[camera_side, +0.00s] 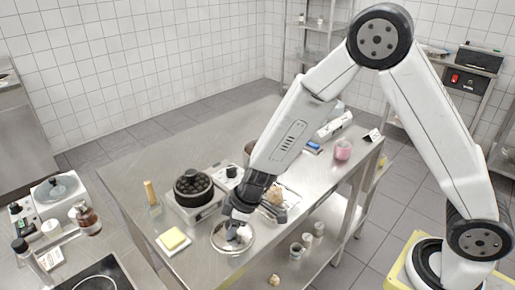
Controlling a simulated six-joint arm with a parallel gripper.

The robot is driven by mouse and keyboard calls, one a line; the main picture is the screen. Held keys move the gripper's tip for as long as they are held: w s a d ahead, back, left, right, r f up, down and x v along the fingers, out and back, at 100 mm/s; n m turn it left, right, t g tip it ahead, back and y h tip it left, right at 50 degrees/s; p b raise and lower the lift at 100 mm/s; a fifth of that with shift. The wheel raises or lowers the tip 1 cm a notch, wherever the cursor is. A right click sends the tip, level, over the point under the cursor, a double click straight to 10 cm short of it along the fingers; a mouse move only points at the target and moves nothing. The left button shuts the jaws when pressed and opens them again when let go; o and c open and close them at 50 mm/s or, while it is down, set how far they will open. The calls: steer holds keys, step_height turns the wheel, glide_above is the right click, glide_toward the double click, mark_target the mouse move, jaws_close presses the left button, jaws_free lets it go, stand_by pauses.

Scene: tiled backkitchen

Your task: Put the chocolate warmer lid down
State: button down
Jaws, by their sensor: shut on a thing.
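The chocolate warmer lid (231,241) is a round, shiny metal lid at the front of the steel table. My gripper (236,222) points down over it and is shut on it at the top, near its middle. The gripper covers part of the lid, and I cannot tell whether the lid's rim touches the table. A squat appliance with a dark round top (193,185), perhaps the chocolate warmer, stands left of and behind the lid.
A yellow block on a white board (173,240) lies left of the lid. A jar with a wooden-handled tool (152,197) stands behind it. A tray with a beige heap (283,200) is close right of my gripper. A pink cup (343,150) stands farther right. The table's front edge is near.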

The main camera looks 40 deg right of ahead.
steer(key=shift+c, duration=1.1)
jaws_free()
steer(key=shift+r, duration=0.1)
steer(key=shift+s+d+r, duration=0.1)
steer(key=shift+d+r, duration=0.05)
steer(key=shift+r, duration=0.4)
steer(key=v, duration=1.1)
steer(key=shift+f, duration=0.1)
steer(key=s+d+f+m+h, duration=0.2)
steer(key=s+d+m+h, duration=0.1)
steer(key=s+d+m, duration=0.6)
steer(key=shift+s+d+g, duration=0.3)
steer(key=shift+s+d, duration=0.55)
steer(key=shift+d, duration=0.25)
steer(key=shift+f, duration=0.15)
